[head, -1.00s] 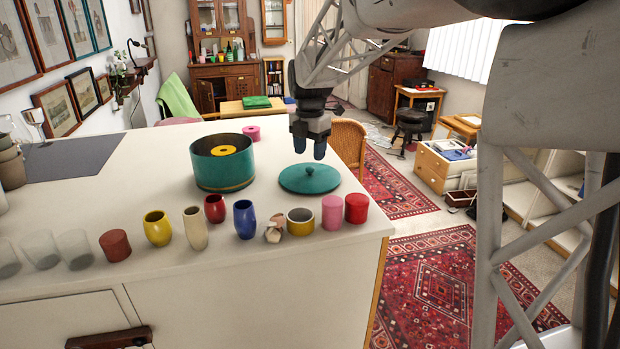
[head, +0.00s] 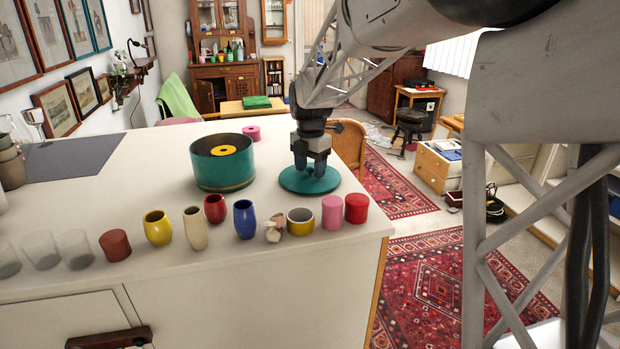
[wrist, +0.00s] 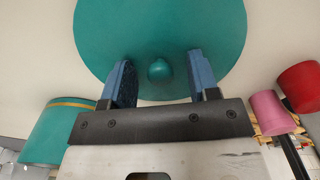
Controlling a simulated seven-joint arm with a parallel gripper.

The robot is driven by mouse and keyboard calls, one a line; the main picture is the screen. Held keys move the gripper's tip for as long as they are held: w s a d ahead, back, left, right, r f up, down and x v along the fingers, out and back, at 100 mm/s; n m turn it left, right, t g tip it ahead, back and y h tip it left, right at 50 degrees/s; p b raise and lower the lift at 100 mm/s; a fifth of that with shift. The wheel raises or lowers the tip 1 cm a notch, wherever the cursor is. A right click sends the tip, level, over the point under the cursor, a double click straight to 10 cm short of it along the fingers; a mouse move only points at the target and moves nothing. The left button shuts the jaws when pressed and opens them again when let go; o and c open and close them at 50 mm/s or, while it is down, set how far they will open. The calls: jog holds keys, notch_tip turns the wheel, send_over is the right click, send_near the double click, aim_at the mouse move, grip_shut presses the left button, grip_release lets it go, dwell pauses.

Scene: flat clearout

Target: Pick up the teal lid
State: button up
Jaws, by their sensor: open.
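The teal lid (head: 310,182) lies flat on the white counter, a round disc with a small knob at its middle. It also fills the top of the wrist view (wrist: 160,30), where its knob (wrist: 159,69) shows between the two fingers. My gripper (head: 310,172) is directly over the lid with its fingers pointing down. In the wrist view my gripper (wrist: 158,75) is open, with one blue finger on each side of the knob and gaps to both. I cannot tell whether the fingertips touch the lid's top.
A teal pot (head: 222,165) with a yellow ring inside stands left of the lid. The counter's right edge is close by.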

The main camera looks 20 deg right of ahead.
jog(key=c, duration=1)
jog(key=shift+r, duration=5)
jog(key=shift+a, duration=0.1)
jog(key=w+a+r, duration=0.2)
jog(key=a, duration=0.5)
jog(key=w+a+r, duration=0.2)
jog(key=a, duration=0.5)
jog(key=w+a+r, duration=0.2)
jog(key=w+a, duration=0.1)
jog(key=a, duration=0.5)
jog(key=shift+r, duration=0.1)
